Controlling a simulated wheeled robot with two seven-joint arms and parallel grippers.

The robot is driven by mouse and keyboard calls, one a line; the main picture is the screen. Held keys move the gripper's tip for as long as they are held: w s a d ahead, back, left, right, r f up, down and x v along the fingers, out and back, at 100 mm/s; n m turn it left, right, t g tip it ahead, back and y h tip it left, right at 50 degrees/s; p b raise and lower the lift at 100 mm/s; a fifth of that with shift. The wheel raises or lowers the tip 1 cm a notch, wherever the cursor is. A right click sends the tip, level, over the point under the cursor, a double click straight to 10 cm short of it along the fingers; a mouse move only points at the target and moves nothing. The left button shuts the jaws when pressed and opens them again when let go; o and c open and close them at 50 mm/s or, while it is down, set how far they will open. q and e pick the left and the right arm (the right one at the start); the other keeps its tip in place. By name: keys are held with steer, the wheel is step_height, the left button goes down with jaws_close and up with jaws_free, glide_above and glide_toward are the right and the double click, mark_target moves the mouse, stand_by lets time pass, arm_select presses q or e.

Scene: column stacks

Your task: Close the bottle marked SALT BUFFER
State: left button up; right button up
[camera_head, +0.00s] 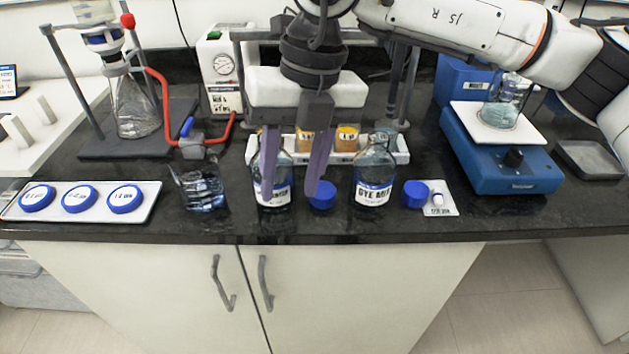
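My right gripper (291,196) reaches down at the middle of the counter, its two purple fingers apart with nothing seen held between them. A clear bottle (283,168) with a white and blue label stands behind the left finger, which hides part of the label, so its name cannot be read in full. A blue cap (323,197) lies on the counter at its right, close to the right fingertip. Another bottle (374,176), marked DYE MIX, stands further right, with a second blue cap (415,194) beside it. No label reading SALT BUFFER is legible. My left gripper is not in view.
A white tray with blue lids (81,199) lies at the left. A beaker (200,187) stands left of the bottles. A blue stirrer (500,152) carries a flask at the right. A rack with orange-labelled jars (347,138) is behind. The counter's front edge is close.

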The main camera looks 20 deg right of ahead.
steer(key=w+d+r+m+t+h, duration=0.1)
steer(key=w+d+r+h, duration=0.1)
steer(key=d, duration=0.4)
steer(key=shift+w+r+t, duration=0.3)
steer(key=shift+w+r, duration=0.45)
steer(key=shift+a+f, duration=0.1)
glide_above(323, 190)
steer(key=shift+s+a+f, duration=0.1)
steer(key=shift+f, duration=1.15)
steer(key=shift+s+a+f, duration=0.1)
steer(key=shift+f, duration=1.1)
steer(key=shift+d+f, duration=0.1)
step_height(323, 190, down, 5)
steer(key=shift+w+f+p, duration=0.1)
steer(key=shift+w+p, duration=0.05)
steer(key=shift+p, duration=0.45)
steer(key=c, duration=0.6)
